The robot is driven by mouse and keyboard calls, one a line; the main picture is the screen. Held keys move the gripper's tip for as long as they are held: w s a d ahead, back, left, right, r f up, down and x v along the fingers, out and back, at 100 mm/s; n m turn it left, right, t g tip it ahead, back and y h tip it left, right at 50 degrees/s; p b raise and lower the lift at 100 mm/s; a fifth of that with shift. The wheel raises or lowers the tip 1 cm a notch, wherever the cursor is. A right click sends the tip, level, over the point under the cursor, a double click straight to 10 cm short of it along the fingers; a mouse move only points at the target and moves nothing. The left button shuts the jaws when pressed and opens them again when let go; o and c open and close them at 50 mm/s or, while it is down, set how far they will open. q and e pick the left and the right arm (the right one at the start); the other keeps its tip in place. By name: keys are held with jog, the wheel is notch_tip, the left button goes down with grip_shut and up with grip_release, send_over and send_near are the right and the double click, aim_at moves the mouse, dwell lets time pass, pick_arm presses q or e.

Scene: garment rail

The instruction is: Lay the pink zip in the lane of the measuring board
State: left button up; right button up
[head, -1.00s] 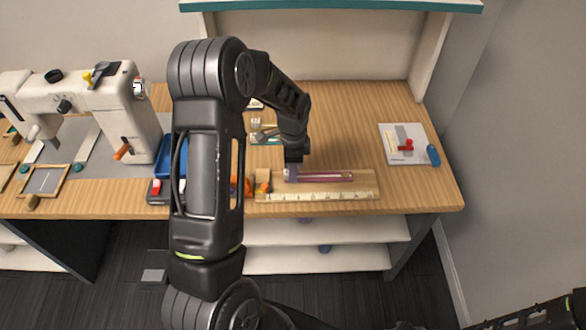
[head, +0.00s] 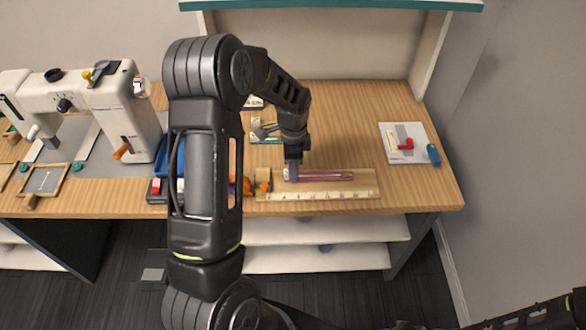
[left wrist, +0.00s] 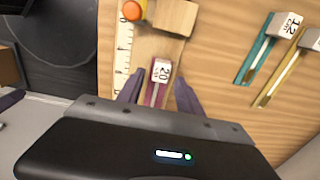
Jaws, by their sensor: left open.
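The pink zip (head: 328,176) lies lengthwise on the wooden measuring board (head: 367,185), beside the numbered scale. In the left wrist view its white end tag marked 20 (left wrist: 161,72) and a short pink length (left wrist: 155,94) show. My left gripper (head: 291,175) is low over the zip's left end. In the left wrist view its two purple fingers (left wrist: 158,90) stand apart, one on each side of the zip. The gripper body hides the rest of the zip there. My right gripper is out of view.
A teal zip tagged 12 (left wrist: 262,55) and a yellowish zip (left wrist: 285,68) lie beside the board. An orange round thing (left wrist: 133,10) and a wooden block (left wrist: 176,17) are at the board's end. A sewing machine (head: 125,110) stands left.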

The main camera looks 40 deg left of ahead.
pick_arm(q)
notch_tip(320, 180, up, 11)
jog(key=b, duration=0.1)
